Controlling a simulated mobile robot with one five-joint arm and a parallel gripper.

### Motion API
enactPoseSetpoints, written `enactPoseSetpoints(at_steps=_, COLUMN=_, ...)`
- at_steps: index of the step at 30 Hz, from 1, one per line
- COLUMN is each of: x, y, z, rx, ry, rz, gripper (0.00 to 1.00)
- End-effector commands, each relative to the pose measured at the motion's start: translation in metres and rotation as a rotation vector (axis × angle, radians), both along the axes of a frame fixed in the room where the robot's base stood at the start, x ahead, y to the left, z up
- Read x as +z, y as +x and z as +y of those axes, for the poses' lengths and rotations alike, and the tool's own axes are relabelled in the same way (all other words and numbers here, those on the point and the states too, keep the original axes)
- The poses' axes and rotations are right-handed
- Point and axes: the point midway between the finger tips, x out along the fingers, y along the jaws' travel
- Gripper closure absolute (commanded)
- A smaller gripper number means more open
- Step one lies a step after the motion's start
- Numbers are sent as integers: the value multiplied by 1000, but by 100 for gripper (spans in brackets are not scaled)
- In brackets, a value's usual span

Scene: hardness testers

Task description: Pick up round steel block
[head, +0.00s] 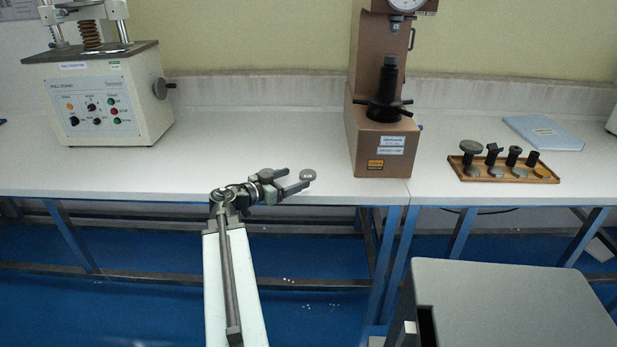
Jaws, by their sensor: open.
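A small round steel block (308,174) lies on the white bench near its front edge, left of the brown hardness tester. My gripper (298,178) reaches in from the left, low over the bench, with its fingers spread apart. The block is at the fingertips, close to the tip of the nearer finger. I cannot tell from this view whether a finger touches it. Nothing is held.
The brown hardness tester (379,120) stands right of the block. A wooden tray (515,178) with several dark metal parts and discs lies further right, near a pale blue folder (543,132). A pull stand (100,97) stands at the left. A grey cabinet (515,300) is front right.

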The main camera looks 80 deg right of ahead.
Motion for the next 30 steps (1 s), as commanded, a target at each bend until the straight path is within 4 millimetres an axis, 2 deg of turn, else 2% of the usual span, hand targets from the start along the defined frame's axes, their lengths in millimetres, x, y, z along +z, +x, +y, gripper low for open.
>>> enactPoseSetpoints(at_steps=7, x=-8, y=-25, z=-33, rx=-3, ry=0, rz=0, gripper=24)
enactPoseSetpoints(at_steps=14, x=-8, y=-29, z=-37, rx=0, ry=0, rz=0, gripper=24)
enactPoseSetpoints(at_steps=15, x=-8, y=-29, z=-37, rx=0, ry=0, rz=0, gripper=27)
enactPoseSetpoints(at_steps=23, x=-8, y=-29, z=-37, rx=-1, ry=0, rz=0, gripper=99)
enactPoseSetpoints(at_steps=30, x=-7, y=-30, z=-37, rx=-1, ry=0, rz=0, gripper=100)
